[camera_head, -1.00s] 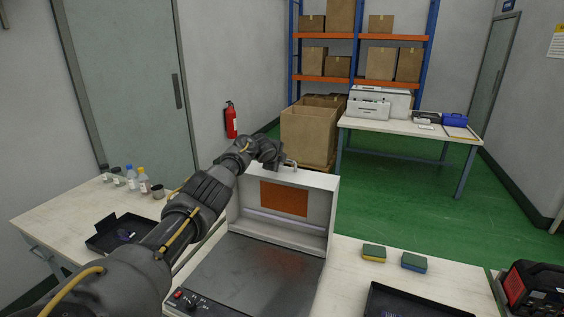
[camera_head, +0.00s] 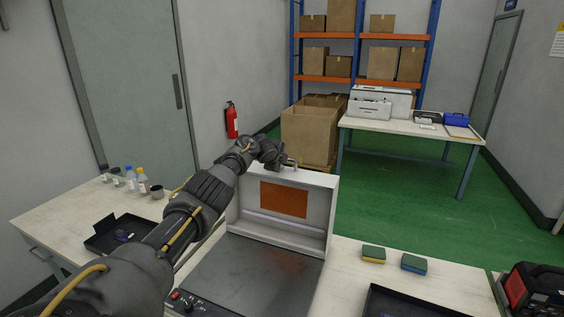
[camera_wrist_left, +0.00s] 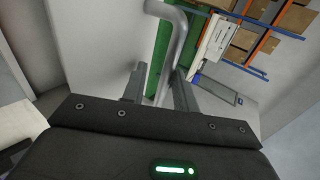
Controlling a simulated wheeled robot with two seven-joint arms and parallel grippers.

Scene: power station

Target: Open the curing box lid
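The curing box has a dark flat base plate (camera_head: 255,277) with red and black controls at its front. Its white lid (camera_head: 320,208) stands upright at the back, with an orange-brown panel on its inner face. The metal handle (camera_head: 292,164) is on the lid's top edge. My left gripper (camera_head: 280,165) is at the handle, partly hidden by its own wrist. In the left wrist view, the handle (camera_wrist_left: 176,45) passes between the two fingers (camera_wrist_left: 157,85), which stand apart with a gap beside the bar. My right gripper is not in view.
Two sponges (camera_head: 373,254), another black tray (camera_head: 400,300) and a red-black device (camera_head: 535,290) are on the right. Open floor (camera_head: 400,205), cartons and a second table (camera_head: 400,128) are behind.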

